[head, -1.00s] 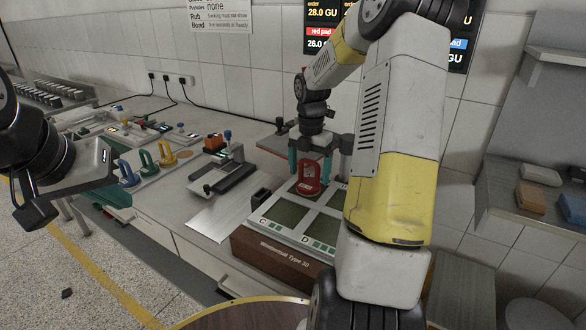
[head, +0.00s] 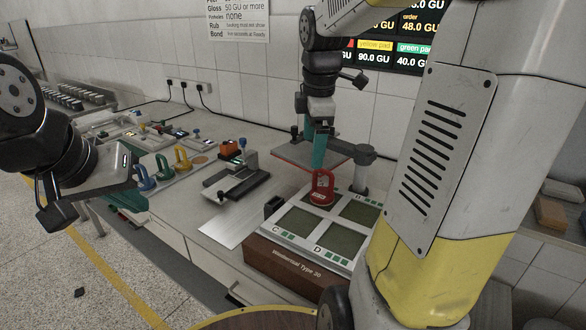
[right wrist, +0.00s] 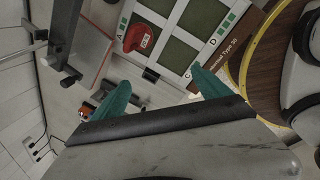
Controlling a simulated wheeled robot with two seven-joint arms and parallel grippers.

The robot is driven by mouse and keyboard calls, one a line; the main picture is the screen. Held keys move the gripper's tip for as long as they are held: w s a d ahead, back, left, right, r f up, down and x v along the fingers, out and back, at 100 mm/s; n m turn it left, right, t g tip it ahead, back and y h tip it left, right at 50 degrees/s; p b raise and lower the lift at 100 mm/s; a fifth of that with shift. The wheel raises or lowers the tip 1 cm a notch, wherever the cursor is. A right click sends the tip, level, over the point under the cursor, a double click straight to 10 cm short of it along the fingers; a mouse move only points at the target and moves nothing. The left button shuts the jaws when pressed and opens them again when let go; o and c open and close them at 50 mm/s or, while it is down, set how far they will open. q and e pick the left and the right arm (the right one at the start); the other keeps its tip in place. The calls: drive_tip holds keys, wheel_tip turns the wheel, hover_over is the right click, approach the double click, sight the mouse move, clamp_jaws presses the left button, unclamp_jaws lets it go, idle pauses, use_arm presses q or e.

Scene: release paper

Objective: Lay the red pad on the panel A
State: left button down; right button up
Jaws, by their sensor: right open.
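The red pad (head: 322,188), a red block with a handle and a pale label, sits upright on the upper left of the four-panel board (head: 345,262), over panel A. In the right wrist view the pad (right wrist: 140,38) lies beside the letter A, beyond my fingertips. My right gripper (head: 318,150) is above the pad. Its teal fingers (right wrist: 160,78) are spread, empty and apart from the pad. My left gripper (head: 125,198) is off at the left, far from the board; its jaws are not clear.
Panels C (head: 299,221) and D (head: 340,239) are bare. A wooden block (head: 290,272) carries the board. Blue, green and yellow handled pads (head: 163,166) stand at the left. A metal sheet (head: 230,226) and a black device (head: 236,188) lie between. A grey post (head: 363,170) stands behind the board.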

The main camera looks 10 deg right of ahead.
drive_tip(key=s+a+m+t+y, duration=0.2)
drive_tip(key=s+a+m, duration=0.4)
drive_tip(key=s+m, duration=0.8)
drive_tip(key=shift+s+r+m+t, duration=0.15)
drive_tip(key=shift+s+m+t, duration=0.1)
drive_tip(key=shift+m+t, duration=0.7)
